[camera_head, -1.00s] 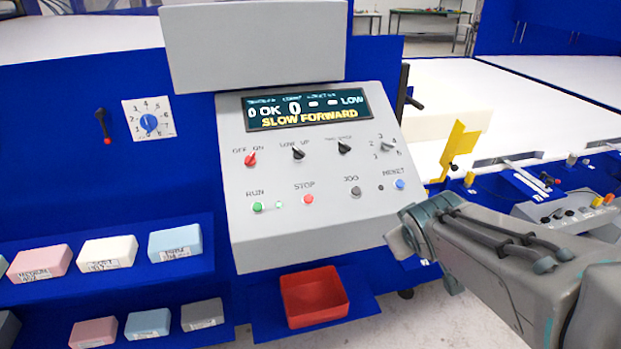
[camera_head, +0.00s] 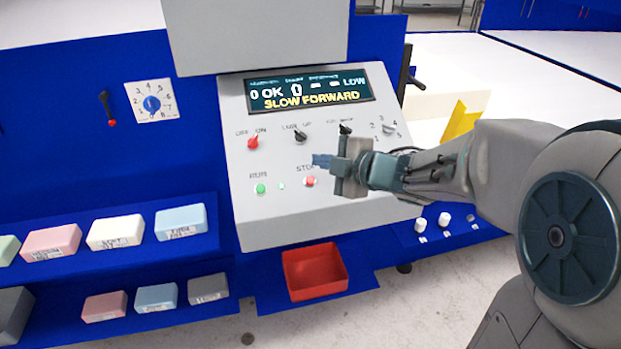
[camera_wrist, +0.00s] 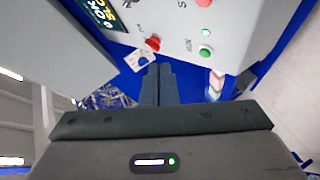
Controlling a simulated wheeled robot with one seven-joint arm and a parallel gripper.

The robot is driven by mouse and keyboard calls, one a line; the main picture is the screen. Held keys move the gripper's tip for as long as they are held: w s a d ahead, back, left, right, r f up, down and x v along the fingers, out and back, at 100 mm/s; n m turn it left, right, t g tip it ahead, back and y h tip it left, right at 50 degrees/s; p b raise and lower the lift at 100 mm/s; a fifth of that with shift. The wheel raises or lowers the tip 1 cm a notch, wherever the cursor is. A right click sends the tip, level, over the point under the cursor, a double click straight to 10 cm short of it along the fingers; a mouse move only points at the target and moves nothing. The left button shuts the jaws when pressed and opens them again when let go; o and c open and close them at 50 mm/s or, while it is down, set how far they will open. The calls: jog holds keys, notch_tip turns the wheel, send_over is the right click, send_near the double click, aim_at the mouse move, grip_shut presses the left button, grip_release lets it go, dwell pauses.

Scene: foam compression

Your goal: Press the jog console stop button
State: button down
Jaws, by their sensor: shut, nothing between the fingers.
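The grey jog console (camera_head: 285,225) has a sloped panel with a display (camera_head: 310,92) reading "SLOW FORWARD". The red stop button (camera_head: 310,181) sits on its lower row, under the partly hidden "STOP" label. My gripper (camera_head: 322,160) is shut and empty, in front of the panel, with its fingertips just above and to the right of the stop button in the head view. Whether they touch the panel cannot be told. In the wrist view the shut fingers (camera_wrist: 158,82) point past the red on/off knob (camera_wrist: 153,44), and a red button (camera_wrist: 203,3) is cut off at the top edge.
The green run button (camera_head: 260,188) and a small lit green lamp (camera_head: 281,186) are left of stop. Switches (camera_head: 300,136) lie above. My arm hides the jog and reset buttons. A red tray (camera_head: 315,272) is below; foam blocks (camera_head: 116,232) sit on shelves at left.

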aim_at(310, 181)
jog(key=w+f+b, duration=0.1)
jog(key=f+b, duration=0.1)
jog(key=w+f+b, duration=0.1)
jog(key=f+b, duration=0.1)
jog(key=w+a+f+b, duration=0.1)
jog(key=f+b, duration=0.1)
jog(key=shift+w+f, duration=0.3)
jog(key=shift+w, duration=0.05)
jog(key=shift+w+a+f+b, duration=0.1)
jog(key=shift+w+f+b, duration=0.25)
jog(key=shift+f+b, duration=0.1)
jog(key=shift+f, duration=0.1)
dwell(1.6)
jog(key=shift+w+a+f, duration=0.1)
jog(key=shift+w+f, duration=0.15)
jog(key=shift+w+f+b, duration=0.2)
jog(key=shift+f+b, duration=0.2)
jog(key=shift+b, duration=0.1)
dwell(0.6)
jog(key=shift+r, duration=0.1)
jog(key=shift+s+r+p, duration=0.45)
jog(key=shift+r+p, duration=0.2)
